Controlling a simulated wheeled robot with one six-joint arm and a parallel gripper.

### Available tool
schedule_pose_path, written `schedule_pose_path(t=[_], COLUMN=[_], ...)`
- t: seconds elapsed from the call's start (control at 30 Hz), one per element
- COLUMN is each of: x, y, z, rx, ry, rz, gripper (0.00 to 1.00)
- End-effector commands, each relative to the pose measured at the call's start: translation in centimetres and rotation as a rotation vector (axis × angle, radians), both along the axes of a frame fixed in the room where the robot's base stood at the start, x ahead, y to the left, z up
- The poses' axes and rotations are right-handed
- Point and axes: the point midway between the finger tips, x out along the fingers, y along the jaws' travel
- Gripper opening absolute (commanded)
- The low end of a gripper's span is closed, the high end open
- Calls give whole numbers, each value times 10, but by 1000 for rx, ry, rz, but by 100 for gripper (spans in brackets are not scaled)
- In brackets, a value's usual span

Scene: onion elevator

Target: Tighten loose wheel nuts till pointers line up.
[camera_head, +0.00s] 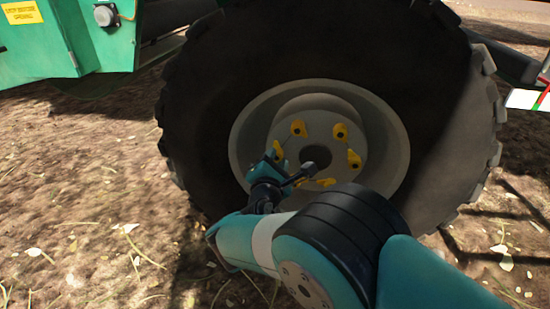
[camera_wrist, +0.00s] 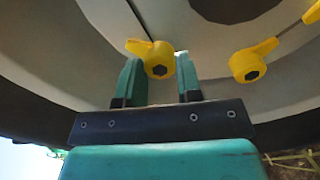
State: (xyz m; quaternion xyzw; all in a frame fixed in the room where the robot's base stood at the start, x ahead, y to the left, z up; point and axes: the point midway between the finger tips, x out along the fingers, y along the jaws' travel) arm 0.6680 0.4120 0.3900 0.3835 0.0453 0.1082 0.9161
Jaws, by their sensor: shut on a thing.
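A large wheel has a pale grey rim (camera_head: 400,170) and a round hub with several dark nuts, each in a yellow pointer. Pointers show at the hub's upper left (camera_head: 298,128), upper right (camera_head: 340,131), right (camera_head: 354,159) and bottom (camera_head: 326,182). My gripper (camera_wrist: 159,75) is shut on one nut with a yellow pointer (camera_wrist: 158,62), a finger on each side; its tip sticks out to the left. The neighbouring nut's pointer (camera_wrist: 250,64) points right and up in the wrist view. In the head view my gripper (camera_head: 275,160) is at the hub's lower left and partly hides that side.
The black tyre (camera_head: 440,110) surrounds the rim. A green machine body (camera_head: 105,45) with a yellow label stands at the upper left. A red and white striped board (camera_head: 530,98) sticks in at the right. The ground (camera_head: 80,190) is bare soil with scattered leaves and straw.

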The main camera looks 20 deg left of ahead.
Motion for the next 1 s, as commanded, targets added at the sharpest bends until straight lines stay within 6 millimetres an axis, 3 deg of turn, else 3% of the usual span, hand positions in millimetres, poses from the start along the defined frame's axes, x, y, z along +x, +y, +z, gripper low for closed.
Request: schedule_pose_path(t=[0.5,1.0], x=[-1,-2], y=[1,1], z=[0,-1], rx=[445,654], ry=[107,158], rz=[2,3], gripper=[9,9])
